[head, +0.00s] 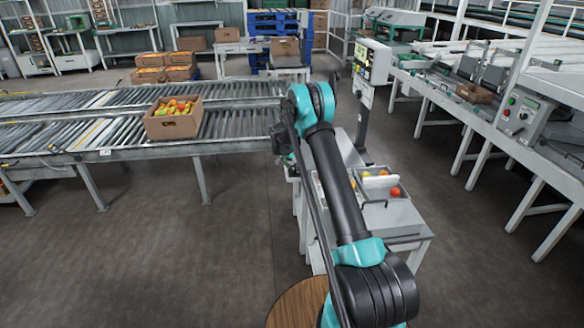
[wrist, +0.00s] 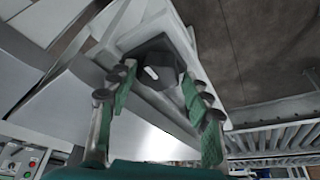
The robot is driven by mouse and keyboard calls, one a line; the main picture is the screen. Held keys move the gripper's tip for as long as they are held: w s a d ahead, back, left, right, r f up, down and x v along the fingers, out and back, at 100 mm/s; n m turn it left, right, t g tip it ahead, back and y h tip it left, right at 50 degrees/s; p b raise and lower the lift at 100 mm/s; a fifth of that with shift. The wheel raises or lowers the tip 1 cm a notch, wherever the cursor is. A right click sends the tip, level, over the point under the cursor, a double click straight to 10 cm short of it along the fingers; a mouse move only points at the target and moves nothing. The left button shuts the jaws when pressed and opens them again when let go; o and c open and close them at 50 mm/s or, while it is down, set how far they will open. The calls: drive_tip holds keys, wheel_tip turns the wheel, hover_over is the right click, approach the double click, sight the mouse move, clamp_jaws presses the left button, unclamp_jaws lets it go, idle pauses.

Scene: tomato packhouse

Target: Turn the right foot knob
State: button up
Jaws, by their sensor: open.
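In the wrist view, a dark faceted knob (wrist: 158,58) with a small white mark sits at the corner of a pale grey body (wrist: 120,30). I cannot tell from this view alone whether it is the right foot knob. My gripper (wrist: 156,80) is open, with its two green-padded fingers at the left and right of the knob. The fingertips reach toward its near side; I cannot tell whether they touch it. In the head view my arm hides the gripper and the knob.
A grey bench (head: 405,222) with a tray (head: 384,190) of tomatoes stands beside my arm. A display post (head: 362,110) rises behind it. A roller conveyor (head: 60,141) carries a tomato box (head: 173,127) at left. A control box (head: 524,115) is at right. Open floor (head: 150,260) lies front left.

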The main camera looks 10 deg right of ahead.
drive_tip(key=shift+c, duration=0.2)
drive_tip(key=c, duration=0.8)
drive_tip(key=shift+m, duration=0.4)
drive_tip(key=m, duration=0.2)
drive_tip(key=m+g, duration=0.1)
drive_tip(key=shift+w+m+g+h, duration=0.15)
drive_tip(key=shift+m+g+h, duration=0.15)
drive_tip(key=shift+m+h, duration=0.1)
drive_tip(key=shift+w+m+g+h, duration=0.1)
drive_tip(key=shift+m+g+h, duration=0.4)
drive_tip(key=shift+m, duration=1.4)
drive_tip(key=shift+g+y, duration=0.3)
drive_tip(key=o, duration=0.8)
